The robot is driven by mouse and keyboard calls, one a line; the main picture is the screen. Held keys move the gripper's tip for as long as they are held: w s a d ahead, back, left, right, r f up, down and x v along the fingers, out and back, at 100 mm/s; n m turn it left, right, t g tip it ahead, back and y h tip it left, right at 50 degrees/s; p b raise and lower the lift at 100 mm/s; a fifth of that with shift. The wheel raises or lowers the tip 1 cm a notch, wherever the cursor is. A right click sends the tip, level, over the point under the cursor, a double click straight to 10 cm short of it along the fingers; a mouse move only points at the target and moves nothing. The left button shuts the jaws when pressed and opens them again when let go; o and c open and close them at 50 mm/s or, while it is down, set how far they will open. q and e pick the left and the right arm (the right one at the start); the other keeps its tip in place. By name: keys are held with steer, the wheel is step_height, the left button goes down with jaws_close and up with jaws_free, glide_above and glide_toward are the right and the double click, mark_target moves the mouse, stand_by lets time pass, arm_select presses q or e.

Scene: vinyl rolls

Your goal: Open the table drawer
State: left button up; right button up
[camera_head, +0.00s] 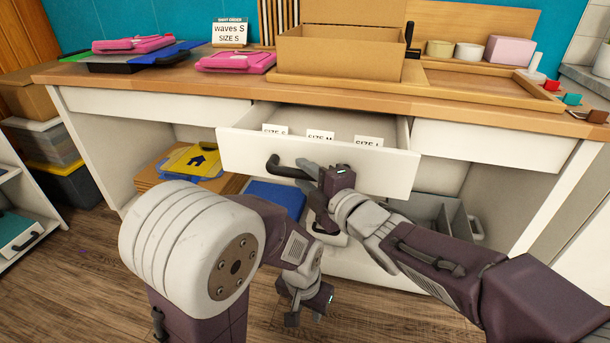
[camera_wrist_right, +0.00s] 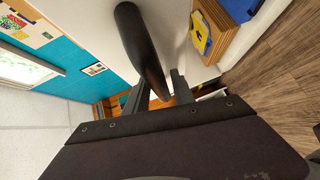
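The table drawer (camera_head: 235,150) is pulled out from under the wooden tabletop, and its inside shows three size cards. Its white front carries a black curved handle (camera_head: 285,169). My right gripper (camera_head: 312,171) is at the right part of this handle. In the right wrist view the handle (camera_wrist_right: 143,50) runs between the two fingers (camera_wrist_right: 160,92), which close around it. My left gripper (camera_head: 304,316) hangs low over the floor, in front of the table, with its fingers apart and nothing between them.
The tabletop (camera_head: 150,82) holds a cardboard box (camera_head: 340,52), pink packs (camera_head: 235,62) and a wooden tray (camera_head: 490,88). Below are a yellow item (camera_head: 190,160), a blue bin (camera_head: 275,195) and grey dividers (camera_head: 430,215). Wooden floor (camera_head: 85,270) is free at left.

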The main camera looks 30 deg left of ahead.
steer(key=shift+o, duration=0.2)
steer(key=shift+s+d+r, duration=0.15)
steer(key=shift+d, duration=0.15)
steer(key=p+v, duration=0.2)
steer(key=v, duration=0.6)
steer(key=shift+d+p, duration=0.15)
steer(key=shift+p, duration=0.2)
steer(key=shift+s, duration=0.1)
